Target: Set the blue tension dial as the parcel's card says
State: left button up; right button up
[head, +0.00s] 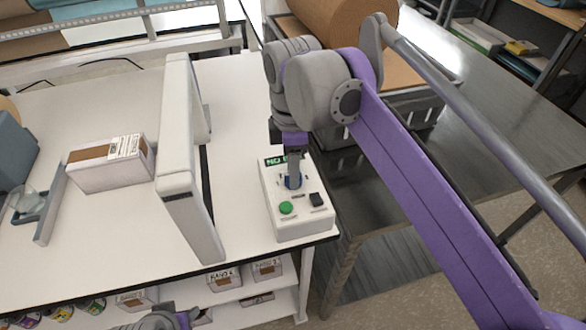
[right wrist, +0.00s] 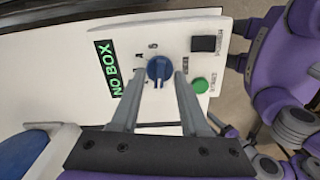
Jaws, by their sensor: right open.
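The parcel (head: 105,172), a white and brown box, lies on the table at left. Its card (head: 125,147) faces up, with print too small to read. My left gripper's fingers are not visible.
The box has a "NO BOX" display (right wrist: 107,68), a green button (right wrist: 200,85) and a black switch (right wrist: 203,44). A pale upright frame (head: 177,150) stands between parcel and control box. A dark table (head: 420,170) with a brown roll (head: 340,25) is at right.

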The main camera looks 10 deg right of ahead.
jog(key=shift+f, duration=0.15)
jog(key=shift+c, duration=0.3)
grip_shut()
jog(key=m+p, duration=0.2)
jog(key=m, duration=0.1)
jog(key=shift+m, duration=0.4)
jog(key=shift+m+p, duration=1)
jog(key=shift+m, duration=1)
